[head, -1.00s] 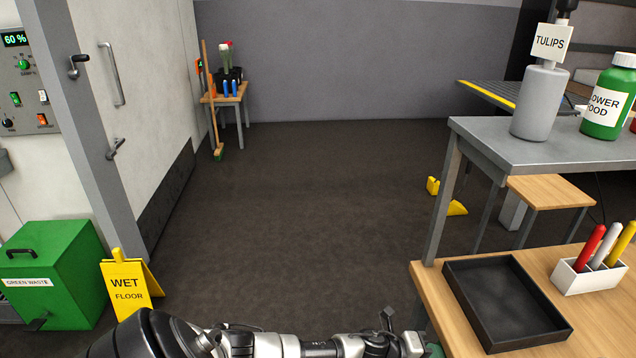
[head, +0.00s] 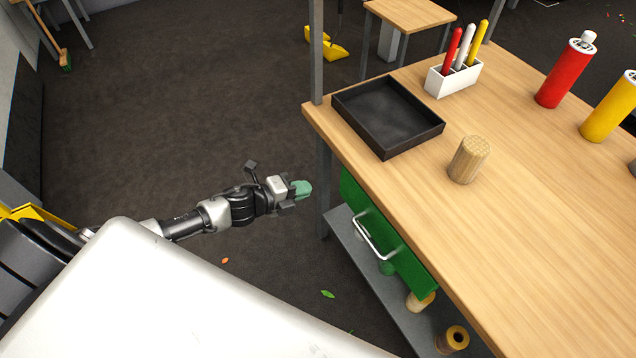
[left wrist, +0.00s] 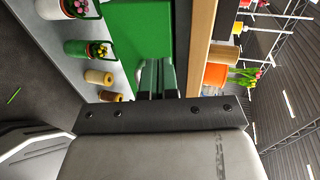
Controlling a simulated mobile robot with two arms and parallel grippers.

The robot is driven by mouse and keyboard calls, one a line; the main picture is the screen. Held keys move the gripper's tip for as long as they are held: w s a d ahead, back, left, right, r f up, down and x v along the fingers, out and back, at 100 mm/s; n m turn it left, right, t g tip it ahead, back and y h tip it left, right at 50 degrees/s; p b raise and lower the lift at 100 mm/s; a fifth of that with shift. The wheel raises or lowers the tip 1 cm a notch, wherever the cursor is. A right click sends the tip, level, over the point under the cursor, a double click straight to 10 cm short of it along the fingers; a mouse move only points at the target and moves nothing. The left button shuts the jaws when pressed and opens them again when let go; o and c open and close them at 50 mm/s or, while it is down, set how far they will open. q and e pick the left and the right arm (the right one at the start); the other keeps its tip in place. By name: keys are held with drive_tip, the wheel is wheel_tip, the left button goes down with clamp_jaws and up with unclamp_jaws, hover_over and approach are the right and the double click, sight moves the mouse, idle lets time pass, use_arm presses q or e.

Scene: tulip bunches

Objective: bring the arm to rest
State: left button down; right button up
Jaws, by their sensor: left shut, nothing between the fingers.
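My left arm reaches in from the left in the head view. Its gripper (head: 302,189), with green fingertips, is shut and empty. It hangs over the dark floor, just left of the workbench (head: 540,200) and its green drawer (head: 395,240), apart from both as far as I can tell. In the left wrist view the shut fingers (left wrist: 156,80) point at the green drawer front (left wrist: 133,35). My right gripper is not in view.
On the bench are a black tray (head: 385,115), a white marker holder (head: 453,78), a wooden cylinder (head: 468,160), and red (head: 566,72) and yellow (head: 612,108) bottles. The drawer has a metal handle (head: 376,236). A lower shelf (head: 345,225) holds twine spools.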

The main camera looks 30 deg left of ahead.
use_arm(q)
drive_tip(key=s+a+f+n+g+y+p, duration=0.1)
drive_tip(key=s+a+f+n+g+y, duration=0.2)
drive_tip(key=s+f+n, duration=0.65)
drive_tip(key=s+a+f+n+g+y, duration=0.1)
drive_tip(key=s+a+f+n+y, duration=0.35)
drive_tip(key=f, duration=0.85)
drive_tip(key=s+d+f+n+g, duration=0.2)
drive_tip(key=s+d+f, duration=0.1)
drive_tip(key=s, duration=0.6)
drive_tip(key=s+d+f+n+g, duration=0.2)
drive_tip(key=s+d+f+n, duration=0.1)
drive_tip(key=s, duration=0.6)
drive_tip(key=s+d+f+n+g, duration=0.3)
drive_tip(key=s+f, duration=0.2)
drive_tip(key=s, duration=0.4)
drive_tip(key=shift+s+d+f+p, duration=0.2)
drive_tip(key=shift+d+p, duration=0.1)
drive_tip(key=shift+p, duration=0.1)
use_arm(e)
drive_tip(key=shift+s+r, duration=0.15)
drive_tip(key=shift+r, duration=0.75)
use_arm(q)
drive_tip(key=shift+y, duration=0.25)
